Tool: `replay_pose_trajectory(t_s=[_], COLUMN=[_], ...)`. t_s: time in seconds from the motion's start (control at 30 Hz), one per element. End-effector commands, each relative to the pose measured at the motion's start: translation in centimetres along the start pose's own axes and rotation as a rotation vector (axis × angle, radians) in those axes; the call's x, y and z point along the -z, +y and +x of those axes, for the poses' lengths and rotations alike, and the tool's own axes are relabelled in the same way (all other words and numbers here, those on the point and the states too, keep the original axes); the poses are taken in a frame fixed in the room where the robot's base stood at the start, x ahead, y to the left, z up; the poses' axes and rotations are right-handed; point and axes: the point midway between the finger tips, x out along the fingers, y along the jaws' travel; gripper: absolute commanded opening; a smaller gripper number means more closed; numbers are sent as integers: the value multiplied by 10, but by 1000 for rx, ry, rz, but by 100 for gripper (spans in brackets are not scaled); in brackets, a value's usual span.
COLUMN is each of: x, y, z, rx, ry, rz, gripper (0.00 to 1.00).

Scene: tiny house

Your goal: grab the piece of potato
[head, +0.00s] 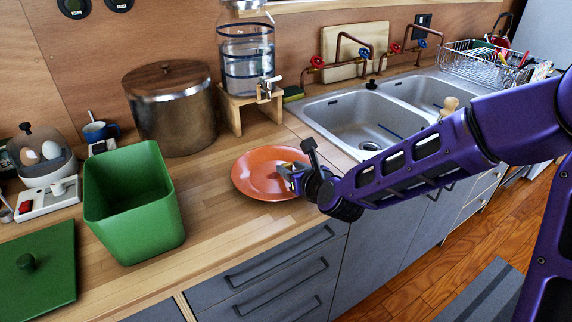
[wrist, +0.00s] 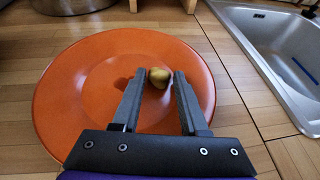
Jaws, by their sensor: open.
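The piece of potato (wrist: 159,77) is small and yellow-brown. It lies on the orange plate (wrist: 75,95) near the plate's far right part in the wrist view. My gripper (wrist: 160,84) is open above the plate, with its fingertips on either side of the potato; I cannot tell whether they touch it. In the head view the orange plate (head: 252,176) rests on the wooden counter, and my gripper (head: 288,170) reaches over its right side. The potato is not clearly visible there, hidden by my gripper.
A green bin (head: 130,205) and its green lid (head: 50,275) stand left of the plate. A metal pot (head: 172,115) and a water dispenser (head: 247,55) on a wooden stand are behind. The sink (head: 350,118) is to the right. The counter's front edge is close to the plate.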

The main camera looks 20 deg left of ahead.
Motion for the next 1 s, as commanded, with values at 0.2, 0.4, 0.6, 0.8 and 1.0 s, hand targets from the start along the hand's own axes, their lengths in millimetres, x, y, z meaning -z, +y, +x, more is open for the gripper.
replay_pose_trajectory(t_s=[0.2, 0.4, 0.6, 0.8, 1.0], x=[0, 0, 0, -8, -43], y=[0, 0, 0, 0, -1], z=[0, 0, 0, -3, -17], rx=[0, 0, 0, 1, 3], ry=[0, 0, 0, -2, -4], rz=[0, 0, 0, -1, -3], gripper=[36, 0, 0, 0, 0])
